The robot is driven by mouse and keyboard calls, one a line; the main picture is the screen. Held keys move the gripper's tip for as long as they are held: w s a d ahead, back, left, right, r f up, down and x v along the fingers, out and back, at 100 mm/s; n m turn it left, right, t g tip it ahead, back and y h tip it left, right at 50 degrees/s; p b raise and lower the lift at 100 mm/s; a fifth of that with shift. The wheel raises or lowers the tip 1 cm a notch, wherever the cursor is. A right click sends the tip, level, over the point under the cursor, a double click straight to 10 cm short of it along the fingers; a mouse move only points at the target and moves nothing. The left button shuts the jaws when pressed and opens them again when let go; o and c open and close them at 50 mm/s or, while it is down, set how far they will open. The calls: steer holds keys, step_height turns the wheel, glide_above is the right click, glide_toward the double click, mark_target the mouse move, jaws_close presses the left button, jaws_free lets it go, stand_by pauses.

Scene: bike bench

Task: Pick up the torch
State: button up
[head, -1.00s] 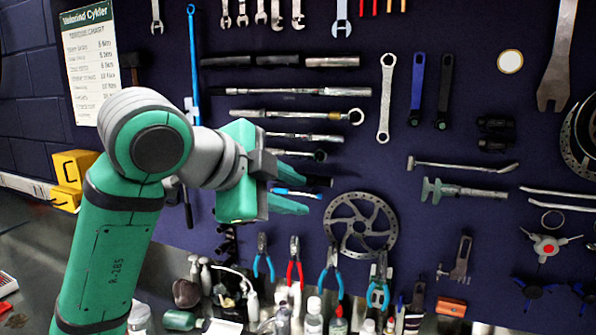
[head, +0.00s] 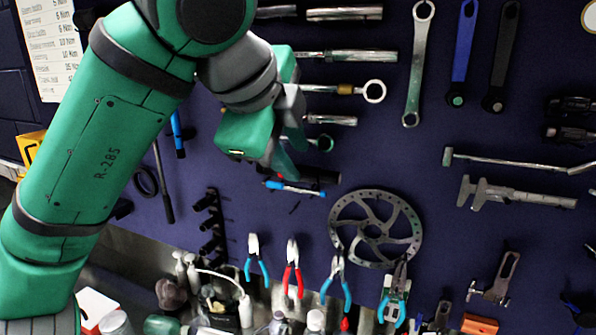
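A short black cylinder (head: 318,174) lies against the dark blue tool board, just right of and below my gripper's fingers. It looks like the torch, but its left part is hidden by the fingers and I cannot be sure. My gripper (head: 289,152), green with grey parts, is in front of the board and points toward it. Its two green fingers look apart, with nothing seen between them. I cannot tell whether a finger touches the black cylinder.
A brake disc (head: 375,228) hangs to the right, with several pliers (head: 293,268) below. Ring-ended tools (head: 345,90) hang above. Bottles and small items crowd the bench below.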

mark_target(302, 170)
steer(key=x, duration=0.6)
steer(key=shift+w+a+r, duration=0.1)
steer(key=shift+a, duration=0.05)
steer(key=shift+c, duration=0.4)
jaws_close()
